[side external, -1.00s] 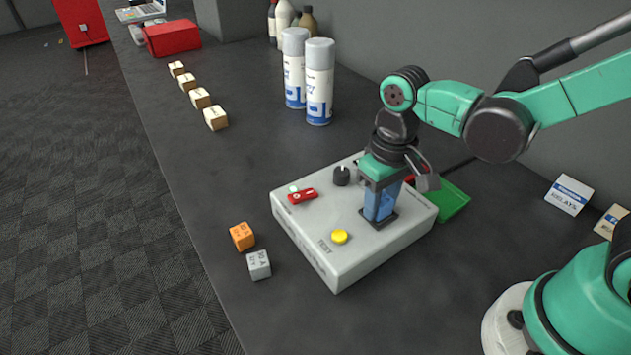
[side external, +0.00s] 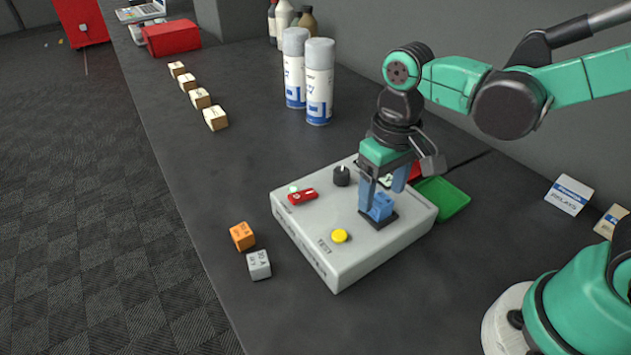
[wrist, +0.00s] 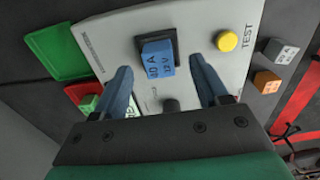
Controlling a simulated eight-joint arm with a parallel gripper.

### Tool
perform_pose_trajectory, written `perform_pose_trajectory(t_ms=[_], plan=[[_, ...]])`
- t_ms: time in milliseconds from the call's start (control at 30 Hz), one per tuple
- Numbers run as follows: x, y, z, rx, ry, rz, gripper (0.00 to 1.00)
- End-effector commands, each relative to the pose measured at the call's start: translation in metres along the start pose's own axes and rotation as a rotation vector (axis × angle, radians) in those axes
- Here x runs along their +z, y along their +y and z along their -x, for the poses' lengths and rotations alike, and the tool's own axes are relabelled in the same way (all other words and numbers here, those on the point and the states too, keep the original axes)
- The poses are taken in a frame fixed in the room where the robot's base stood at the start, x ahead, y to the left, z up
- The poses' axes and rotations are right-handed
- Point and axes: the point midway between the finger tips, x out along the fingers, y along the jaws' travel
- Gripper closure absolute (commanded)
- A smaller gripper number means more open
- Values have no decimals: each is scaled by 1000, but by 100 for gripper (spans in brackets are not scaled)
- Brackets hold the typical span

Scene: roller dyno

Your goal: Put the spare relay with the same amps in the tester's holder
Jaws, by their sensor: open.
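A blue relay (side external: 380,207) sits upright in the dark holder on the tester (side external: 340,262). In the wrist view the blue relay (wrist: 158,62) has a label that seems to read 40 A 12 V. My gripper (side external: 384,190) is open just above it, with one blue finger on each side and a gap between. An orange relay (side external: 242,236) and a grey relay (side external: 259,265) stand on the bench left of the tester. The grey one's label looks like 50 A; the orange one's is unclear. A green relay (wrist: 88,103) lies at the red tray (wrist: 76,92), partly hidden.
The tester has a yellow button (side external: 340,236), a red switch (side external: 302,196) and a black knob (side external: 341,176). An empty green tray (side external: 445,200) is behind it. Spray cans (side external: 319,82) and small boxes (side external: 200,98) stand farther back. The bench left of the tester is mostly clear.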

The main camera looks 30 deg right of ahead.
Motion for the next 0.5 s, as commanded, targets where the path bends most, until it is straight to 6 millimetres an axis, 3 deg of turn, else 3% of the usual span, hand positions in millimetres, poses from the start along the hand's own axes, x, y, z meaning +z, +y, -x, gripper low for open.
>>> perform_pose_trajectory(t_ms=[500], plan=[[0, 0, 82, 2, -1, -1, 33]])
